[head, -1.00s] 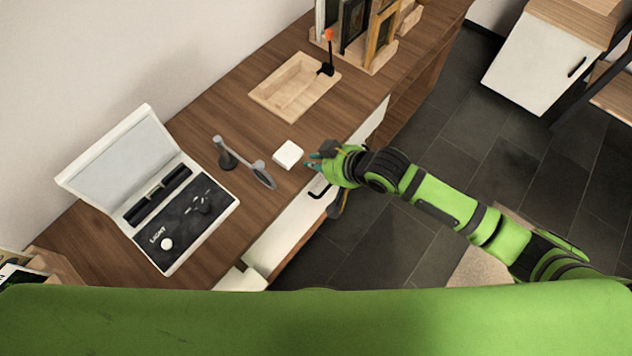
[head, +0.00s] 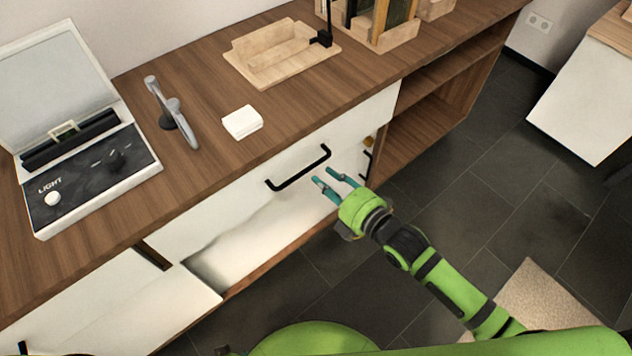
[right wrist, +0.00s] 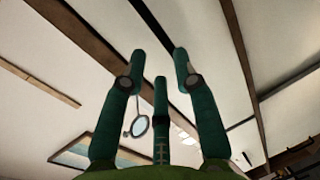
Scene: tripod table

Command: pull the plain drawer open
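A plain white drawer front (head: 225,200) with a black bar handle (head: 298,168) sits under the wooden desk top and looks flush with it. My right gripper (head: 325,177) is just in front of the drawer, close to the right end of the handle. Its teal fingers are spread and nothing shows between them in the head view; I cannot tell whether they touch the handle. In the right wrist view the three fingers (right wrist: 160,70) stand apart before white panels with dark bars and gaps. My left gripper is not in view.
On the desk stand a white block (head: 242,122), a grey handled device (head: 172,112), a light-box case (head: 90,170) and a wooden tray (head: 280,60). Another white front (head: 120,305) is at the lower left. Open shelves (head: 430,125) are at the right, with clear dark floor before them.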

